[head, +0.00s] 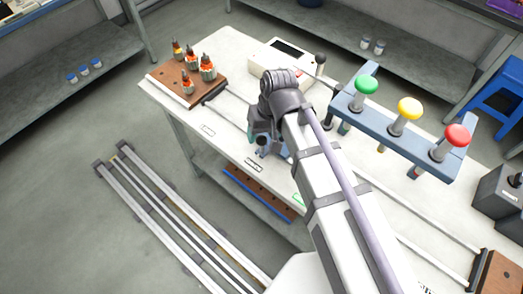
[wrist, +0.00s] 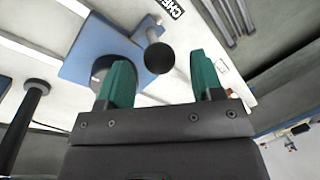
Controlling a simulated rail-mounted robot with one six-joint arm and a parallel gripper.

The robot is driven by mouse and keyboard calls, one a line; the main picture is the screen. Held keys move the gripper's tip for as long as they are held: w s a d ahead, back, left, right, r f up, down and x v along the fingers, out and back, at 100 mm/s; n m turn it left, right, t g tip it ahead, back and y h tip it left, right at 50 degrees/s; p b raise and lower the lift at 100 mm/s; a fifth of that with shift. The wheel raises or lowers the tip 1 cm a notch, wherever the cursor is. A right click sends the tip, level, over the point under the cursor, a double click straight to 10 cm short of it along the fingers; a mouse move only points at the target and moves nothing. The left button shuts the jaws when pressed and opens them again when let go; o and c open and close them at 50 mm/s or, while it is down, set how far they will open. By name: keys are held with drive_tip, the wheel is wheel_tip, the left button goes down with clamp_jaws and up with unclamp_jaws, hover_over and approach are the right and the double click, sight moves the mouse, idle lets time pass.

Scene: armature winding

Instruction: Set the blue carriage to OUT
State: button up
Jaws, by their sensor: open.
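The blue carriage (wrist: 88,48) shows in the wrist view as a flat blue plate on a pale rail. A short post with a black ball knob (wrist: 159,58) stands at its right edge. A label starting with "CHE" lies just beyond the plate. My gripper (wrist: 163,78) is open, with green fingers. In the wrist view the knob lies between and slightly beyond the fingertips; I see no contact.
A blue bar with green (head: 366,85), yellow (head: 409,108) and red (head: 457,134) knobs stands right of my arm. A brown block (head: 186,80) with several orange-and-black parts sits at the bench's left end. A white instrument (head: 283,62) stands behind. A black post (wrist: 34,90) shows at left.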

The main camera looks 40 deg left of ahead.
sight(261, 144)
drive_tip(key=f+b, duration=0.2)
drive_tip(key=f, duration=0.1)
drive_tip(key=f+b, duration=0.1)
drive_tip(key=f, duration=0.1)
drive_tip(key=shift+s+a, duration=0.25)
drive_tip(key=shift+s, duration=0.1)
drive_tip(key=shift+r, duration=0.2)
clamp_jaws()
